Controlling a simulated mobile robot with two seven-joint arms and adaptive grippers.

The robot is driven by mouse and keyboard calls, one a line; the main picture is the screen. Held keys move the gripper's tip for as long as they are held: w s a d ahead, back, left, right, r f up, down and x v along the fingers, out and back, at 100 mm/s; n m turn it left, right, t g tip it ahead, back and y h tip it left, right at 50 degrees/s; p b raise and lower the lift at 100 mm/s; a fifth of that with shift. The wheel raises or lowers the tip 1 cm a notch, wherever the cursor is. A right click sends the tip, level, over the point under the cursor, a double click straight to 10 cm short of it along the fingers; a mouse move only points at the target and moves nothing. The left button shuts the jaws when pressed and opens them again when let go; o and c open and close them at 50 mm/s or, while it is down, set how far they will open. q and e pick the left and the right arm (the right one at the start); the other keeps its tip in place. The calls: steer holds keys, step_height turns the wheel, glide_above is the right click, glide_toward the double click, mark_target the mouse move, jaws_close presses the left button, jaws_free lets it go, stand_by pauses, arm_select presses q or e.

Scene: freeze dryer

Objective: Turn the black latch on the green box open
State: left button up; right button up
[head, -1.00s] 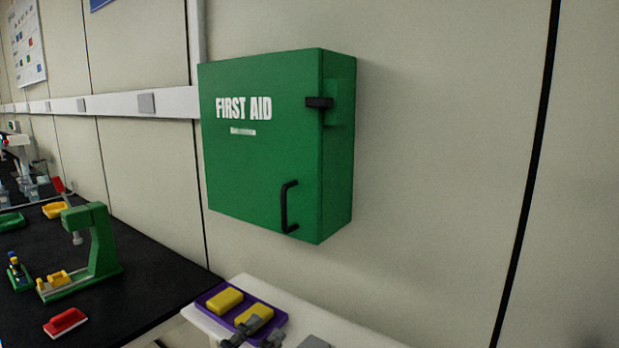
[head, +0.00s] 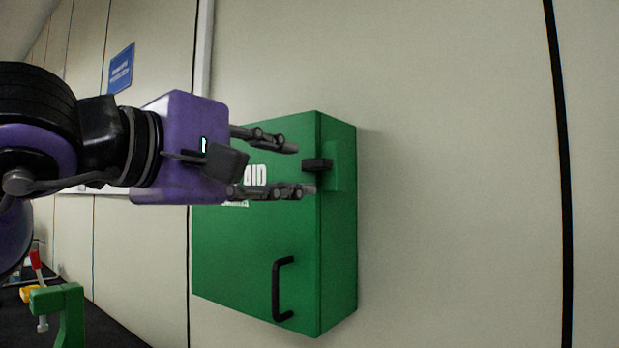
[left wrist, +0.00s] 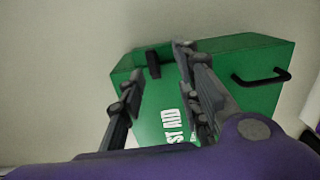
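The green first aid box (head: 240,255) hangs on the wall, with a black handle (head: 280,290) low on its front. The black latch (head: 318,165) sits at the upper right front edge of the box and sticks out horizontally. My left gripper (head: 305,170) comes in from the left, in front of the box, its fingers apart and pointing at the latch. In the left wrist view the latch (left wrist: 153,64) shows between the two open fingers (left wrist: 158,68), beyond their tips, with the handle (left wrist: 262,77) at the right. I cannot tell whether the fingertips touch the latch. My right gripper is not in view.
The bare wall (head: 450,200) right of the box is clear. A green stand (head: 60,305) is on the black bench at the lower left. A blue sign (head: 121,67) hangs on the wall behind my left arm.

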mark_target(311, 164)
arm_select(q)
steer(key=shift+t, duration=0.3)
steer(key=x, duration=0.3)
steer(key=r+p+x, duration=0.1)
steer(key=x, duration=0.2)
steer(key=shift+w+a+r, duration=0.1)
steer(key=shift+a+r, duration=0.05)
steer(key=shift+a, duration=0.05)
steer(key=shift+w+d, duration=0.2)
steer(key=shift+w, duration=0.1)
steer(key=shift+w+d, duration=0.2)
steer(key=shift+w, duration=0.1)
jaws_close()
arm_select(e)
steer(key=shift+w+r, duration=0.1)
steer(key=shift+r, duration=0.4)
